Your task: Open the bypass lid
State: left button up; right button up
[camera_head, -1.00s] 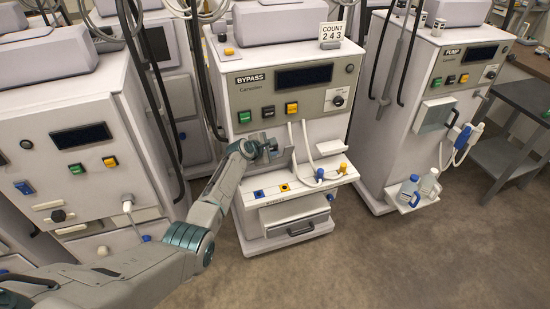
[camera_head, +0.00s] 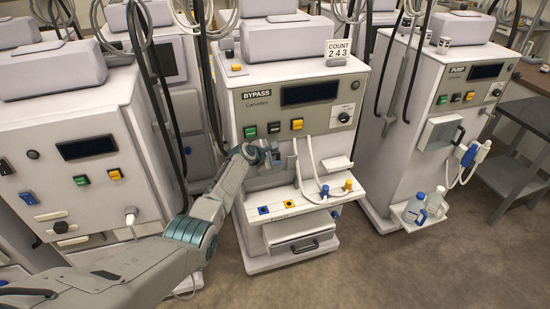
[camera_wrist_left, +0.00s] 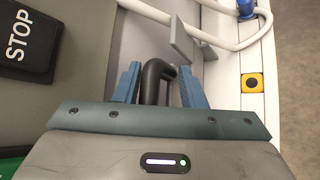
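The machine labelled BYPASS (camera_head: 257,94) stands in the middle of the head view. My left gripper (camera_head: 268,156) is at its front, below the coloured buttons, and hides most of the lid area there. In the left wrist view a black bent handle (camera_wrist_left: 151,80) lies between the two blue fingers of my left gripper (camera_wrist_left: 160,88). The fingers are spread to either side of it; contact is not clear. How far the lid stands open cannot be told. My right gripper is not in view.
White hoses (camera_head: 311,158) hang right of the gripper, above a ledge with blue and yellow connectors. A STOP button (camera_wrist_left: 24,38) shows in the wrist view. The PUMP machine (camera_head: 457,71) stands right, another machine (camera_head: 70,130) left. Floor (camera_head: 360,275) in front is clear.

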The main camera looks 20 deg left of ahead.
pick_arm(q)
jog(key=shift+f, duration=0.15)
dwell(0.5)
jog(key=shift+s, duration=0.1)
jog(key=shift+s+a+r, duration=0.2)
jog(key=shift+s+r, duration=0.15)
jog(key=shift+s, duration=0.05)
jog(key=v, duration=0.9)
jog(key=shift+s+r, duration=0.15)
jog(key=shift+s, duration=0.05)
jog(key=shift+a, duration=0.1)
